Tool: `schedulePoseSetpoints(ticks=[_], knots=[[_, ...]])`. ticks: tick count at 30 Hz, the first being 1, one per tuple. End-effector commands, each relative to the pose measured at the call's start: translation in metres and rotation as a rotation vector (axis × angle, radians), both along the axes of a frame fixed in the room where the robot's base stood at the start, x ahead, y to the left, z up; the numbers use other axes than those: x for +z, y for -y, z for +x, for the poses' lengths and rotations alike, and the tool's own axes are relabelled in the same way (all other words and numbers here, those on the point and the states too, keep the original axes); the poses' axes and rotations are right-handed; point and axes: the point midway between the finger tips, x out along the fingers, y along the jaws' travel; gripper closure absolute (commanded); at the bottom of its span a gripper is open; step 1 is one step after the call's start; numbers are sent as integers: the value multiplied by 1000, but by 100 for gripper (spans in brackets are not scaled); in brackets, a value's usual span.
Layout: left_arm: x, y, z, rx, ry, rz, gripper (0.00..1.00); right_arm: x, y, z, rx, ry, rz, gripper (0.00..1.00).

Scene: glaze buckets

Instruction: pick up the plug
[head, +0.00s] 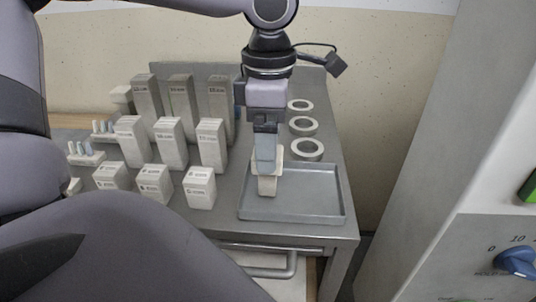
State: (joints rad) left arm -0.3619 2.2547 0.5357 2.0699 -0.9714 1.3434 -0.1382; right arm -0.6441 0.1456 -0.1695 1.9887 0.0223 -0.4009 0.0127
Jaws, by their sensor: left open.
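My left gripper (267,160) points straight down over the grey tray (325,205) at the right of the metal table. It is open. A beige, tapered piece (267,186) shows at its fingertips, above or in the tray's left part. I cannot tell whether this piece is the plug or part of the fingers, nor whether it touches the tray floor. No other thing in view is clearly a plug. My right gripper is not in view.
Several pale labelled blocks (212,146) stand in rows left of the tray. White rings (307,150) lie behind the tray. Small pegs in a holder (85,152) are at the far left. A drawer handle (270,270) is below the table edge. A panel with a blue knob (516,262) is at right.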

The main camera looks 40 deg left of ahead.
Motion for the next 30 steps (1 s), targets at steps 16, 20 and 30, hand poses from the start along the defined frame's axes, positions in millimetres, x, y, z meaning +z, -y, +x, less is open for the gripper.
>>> schedulePoseSetpoints(ticks=[16,20,30], knots=[[-41,2,-5,2,1,-2,19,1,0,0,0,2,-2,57],[-41,2,-5,2,1,-2,58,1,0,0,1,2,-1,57],[-40,2,-4,2,1,-2,78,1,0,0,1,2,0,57]])
